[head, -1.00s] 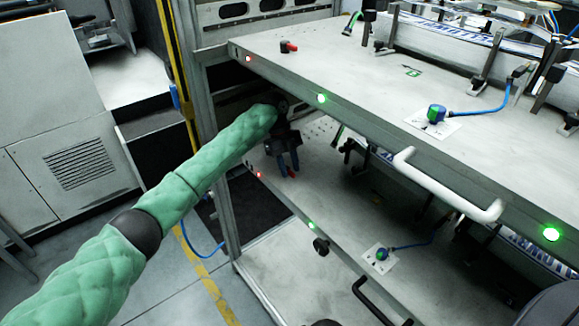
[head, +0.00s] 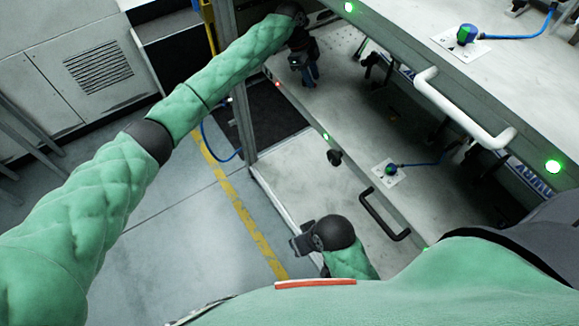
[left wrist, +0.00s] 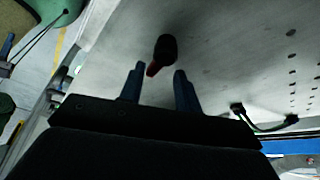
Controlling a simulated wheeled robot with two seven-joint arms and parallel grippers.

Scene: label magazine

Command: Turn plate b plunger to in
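The plunger (left wrist: 163,52), a dark knob with a red part, stands out from the pale lower plate in the left wrist view. My left gripper (left wrist: 157,76) is open, its two blue fingers apart. The plunger shows just beyond and between the fingertips, with no visible grip on it. In the head view my left gripper (head: 309,76) is over the far left part of the lower plate (head: 345,110), under the upper plate, and the plunger cannot be made out there. My right gripper (head: 302,243) is low in front of the lower plate; its finger state is unclear.
The upper plate (head: 410,40) with its white handle (head: 465,110) overhangs the lower one. The lower plate has a black handle (head: 384,215), a front knob (head: 334,157) and a blue-green connector (head: 391,169) with a blue cable. A frame post (head: 243,120) stands left.

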